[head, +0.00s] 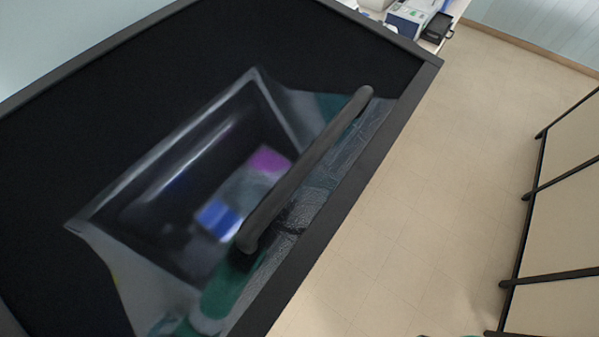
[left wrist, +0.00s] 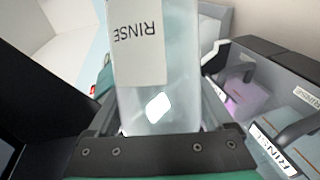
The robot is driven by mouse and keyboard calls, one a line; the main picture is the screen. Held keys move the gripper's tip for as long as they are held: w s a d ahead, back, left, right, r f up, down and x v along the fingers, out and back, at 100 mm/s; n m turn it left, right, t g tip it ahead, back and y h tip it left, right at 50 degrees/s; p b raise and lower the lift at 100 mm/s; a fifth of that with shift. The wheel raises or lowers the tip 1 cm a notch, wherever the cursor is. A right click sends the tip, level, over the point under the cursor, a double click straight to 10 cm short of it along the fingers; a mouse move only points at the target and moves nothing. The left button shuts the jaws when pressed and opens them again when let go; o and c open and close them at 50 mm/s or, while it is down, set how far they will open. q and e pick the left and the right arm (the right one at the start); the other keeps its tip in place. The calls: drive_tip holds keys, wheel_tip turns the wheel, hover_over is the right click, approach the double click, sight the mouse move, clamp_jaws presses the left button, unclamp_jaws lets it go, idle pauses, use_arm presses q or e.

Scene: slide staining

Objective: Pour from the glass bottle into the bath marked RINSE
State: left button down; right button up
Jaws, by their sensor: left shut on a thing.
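In the left wrist view, my left gripper (left wrist: 158,122) is shut on a clear glass bottle (left wrist: 180,65). The bottle has a white label reading RINSE, which appears upside down in this view. Its mouth is out of view, and I cannot tell how far it is tilted or whether liquid leaves it. The bath marked RINSE (left wrist: 273,150) is at the lower right, with a white label on its front. It is apart from the bottle in the picture. My right gripper is not in view.
A bath with purple contents (left wrist: 245,100) lies behind the RINSE bath, with a dark handle beside it. In the head view, a large dark-framed panel (head: 405,110) with a grey bar handle (head: 305,170) covers much of the scene. Open floor (head: 430,200) lies to its right.

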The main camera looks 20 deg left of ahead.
use_arm(q)
drive_tip(key=shift+f+b, duration=0.15)
drive_tip(key=shift+b, duration=0.25)
drive_tip(key=shift+f, duration=0.2)
idle(0.6)
drive_tip(key=shift+f+n+b, duration=0.4)
drive_tip(key=shift+f+b, duration=0.75)
drive_tip(key=shift+b, duration=0.3)
drive_tip(key=shift+f+t+h+b, duration=0.3)
drive_tip(key=shift+f+b, duration=0.35)
drive_tip(key=shift+b, duration=0.05)
drive_tip(key=shift+f+b, duration=0.3)
drive_tip(key=shift+b, duration=0.05)
drive_tip(key=shift+f, duration=0.1)
drive_tip(key=shift+r+n, duration=0.25)
drive_tip(key=shift+n, duration=0.15)
drive_tip(key=shift+f, duration=0.1)
